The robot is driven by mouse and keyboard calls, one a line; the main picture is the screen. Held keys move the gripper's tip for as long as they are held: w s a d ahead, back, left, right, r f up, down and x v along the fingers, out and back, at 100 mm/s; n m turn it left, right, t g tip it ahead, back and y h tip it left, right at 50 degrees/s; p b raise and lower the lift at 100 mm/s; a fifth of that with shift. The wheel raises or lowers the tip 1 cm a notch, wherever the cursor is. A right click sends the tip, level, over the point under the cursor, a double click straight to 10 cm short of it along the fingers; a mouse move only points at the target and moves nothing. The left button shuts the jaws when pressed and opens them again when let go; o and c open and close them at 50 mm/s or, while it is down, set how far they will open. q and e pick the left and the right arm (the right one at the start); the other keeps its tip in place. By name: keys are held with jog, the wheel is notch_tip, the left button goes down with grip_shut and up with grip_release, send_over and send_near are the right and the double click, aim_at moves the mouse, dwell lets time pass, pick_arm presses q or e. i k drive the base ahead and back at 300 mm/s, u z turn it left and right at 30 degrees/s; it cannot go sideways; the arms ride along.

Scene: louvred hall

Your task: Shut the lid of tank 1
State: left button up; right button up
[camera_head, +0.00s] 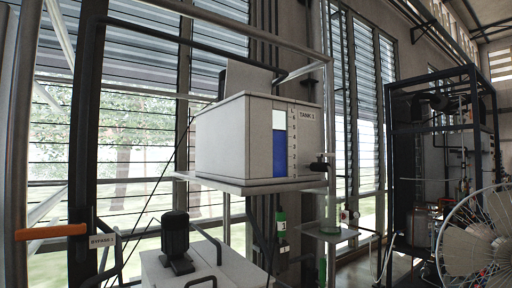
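Tank 1 (225,140) is a pale grey box on a shelf (255,187) in the middle of the head view. It has a "TANK 1" label and a level scale at its right front, blue in the lower part and white above. Its lid (247,80) appears as a pale panel standing up and tilted from the tank's top, so the tank is open. Dark parts show beside and behind the lid; the inside of the tank is hidden. Neither of my grippers is in view.
An orange lever (50,231) sticks out at left near a "BYPASS 1" label (102,240). A pale cabinet with a black motor-like unit (175,243) stands below the tank. Frame posts and pipes surround the tank. A dark rack (440,150) and a wire-guarded fan (478,235) stand at right.

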aim_at(240, 77)
jog(key=z, duration=1.35)
jog(key=i, duration=1.85)
jog(key=u, duration=2.85)
